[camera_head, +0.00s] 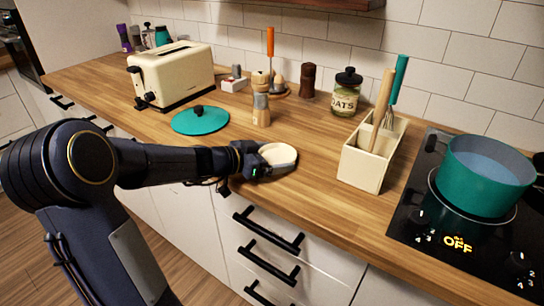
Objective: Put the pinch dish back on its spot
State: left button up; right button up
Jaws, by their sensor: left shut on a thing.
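The pinch dish (279,156) is a small, shallow, cream-coloured round dish near the front edge of the wooden counter. My left gripper (263,161) is shut on the dish's left side. The fingertips are small and partly hidden against the dish. I cannot tell whether the dish touches the counter or is held slightly above it. No marked spot for the dish can be made out. My right gripper is not in view.
A teal lid (201,121) lies behind my left forearm. A pepper mill (261,104), a cream toaster (172,76) and an oats jar (346,93) stand farther back. A utensil holder (366,168) and a teal pot (482,178) on the hob are to the right. Counter between dish and holder is clear.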

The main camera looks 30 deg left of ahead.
pick_arm(q)
jog(key=shift+f+b, duration=0.1)
jog(key=shift+b, duration=0.3)
jog(key=o, duration=0.8)
jog(key=shift+o, duration=0.2)
jog(key=shift+r+p, duration=0.2)
jog(key=shift+p, duration=0.15)
jog(key=b+v, duration=0.1)
jog(key=v, duration=1.1)
